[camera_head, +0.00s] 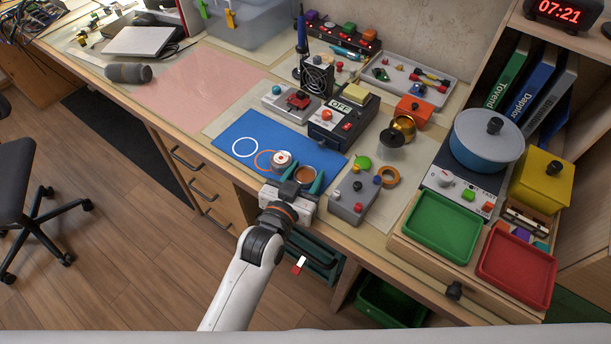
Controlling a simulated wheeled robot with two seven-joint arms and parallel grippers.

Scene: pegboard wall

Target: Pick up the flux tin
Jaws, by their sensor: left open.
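A small round tin with amber-brown contents (306,174), which looks like the flux tin, stands at the front right corner of the blue mat (222,134). My left gripper (303,179) reaches in from the front edge of the bench. Its teal fingers are open, one on each side of the tin; I cannot tell whether they touch it. A white round piece with a red centre (281,158), perhaps a lid, lies just left of the fingers, by the orange ring on the mat. The tin's near side is partly hidden by the gripper. My right gripper is not in view.
A grey control box with coloured knobs (354,195) and a copper-coloured ring (387,177) are close on the right. A soldering station marked OFF (343,120) stands behind. Green (441,226) and red (517,268) trays are further right. The mat's left part is clear.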

